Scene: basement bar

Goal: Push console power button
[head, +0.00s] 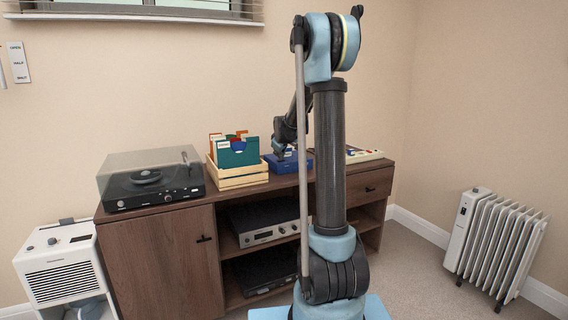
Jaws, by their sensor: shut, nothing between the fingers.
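A dark blue box-like unit (271,165) sits on the wooden cabinet top, right of the record crate; it may be the console, but I cannot be sure. My gripper (281,154) is low over this unit, shut and empty. It is small in the head view, and I cannot tell whether it touches the unit. My arm and gripper cover part of the unit, and no power button can be made out. A flat cream-coloured item (366,155) with small coloured parts lies farther right on the cabinet top, partly behind my arm.
A turntable with a clear lid (150,180) stands at the cabinet's left end, beside a wooden crate (240,181) of coloured sleeves. A silver audio unit (262,235) sits on a shelf below. A white appliance (62,265) stands left, a radiator (495,245) right.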

